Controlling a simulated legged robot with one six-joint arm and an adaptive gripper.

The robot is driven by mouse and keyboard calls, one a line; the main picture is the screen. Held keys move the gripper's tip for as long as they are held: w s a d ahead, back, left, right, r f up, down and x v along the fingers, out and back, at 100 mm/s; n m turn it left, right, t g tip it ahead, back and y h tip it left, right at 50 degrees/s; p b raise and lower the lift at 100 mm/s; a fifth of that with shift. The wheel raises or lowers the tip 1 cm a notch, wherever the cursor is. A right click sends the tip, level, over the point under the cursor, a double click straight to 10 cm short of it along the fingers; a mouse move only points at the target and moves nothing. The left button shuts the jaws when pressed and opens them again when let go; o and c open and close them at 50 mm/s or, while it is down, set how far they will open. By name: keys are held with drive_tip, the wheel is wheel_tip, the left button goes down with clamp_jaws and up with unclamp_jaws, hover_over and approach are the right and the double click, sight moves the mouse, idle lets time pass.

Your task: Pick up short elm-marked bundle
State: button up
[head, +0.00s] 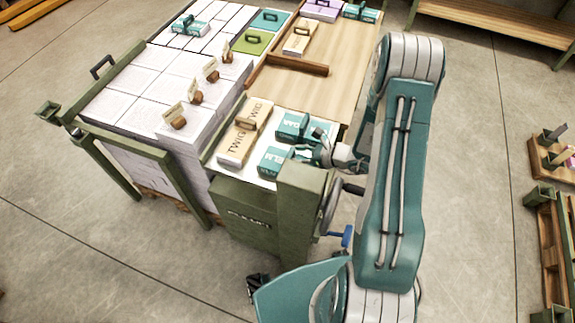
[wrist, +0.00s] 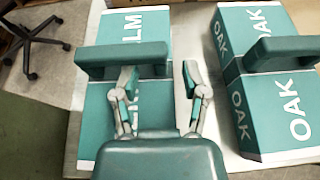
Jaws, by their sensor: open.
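The elm-marked bundle is a teal block with white ELM lettering and a dark green bar handle. In the head view the elm bundle (head: 276,162) lies at the near end of the table, left of my gripper (head: 312,150). In the wrist view the elm bundle (wrist: 98,105) fills the left side, its handle (wrist: 110,62) crossing it. My gripper (wrist: 160,78) is open and empty. Its left finger overlaps the handle's right part, and its right finger is past the handle's right end. Contact cannot be told. My gripper's body hides part of the bundle.
A teal OAK bundle (wrist: 262,95) stands close on the right in the wrist view; it also shows in the head view (head: 296,124). A tan TWIG bundle (head: 236,147) lies left of both. White paper stacks (head: 130,90) stand left. The table's middle (head: 300,85) is clear.

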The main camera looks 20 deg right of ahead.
drive_tip(key=shift+d, duration=0.25)
drive_tip(key=shift+c, duration=1.3)
drive_tip(key=c, duration=0.5)
drive_tip(key=shift+a, duration=0.3)
clamp_jaws()
drive_tip(key=shift+d, duration=0.1)
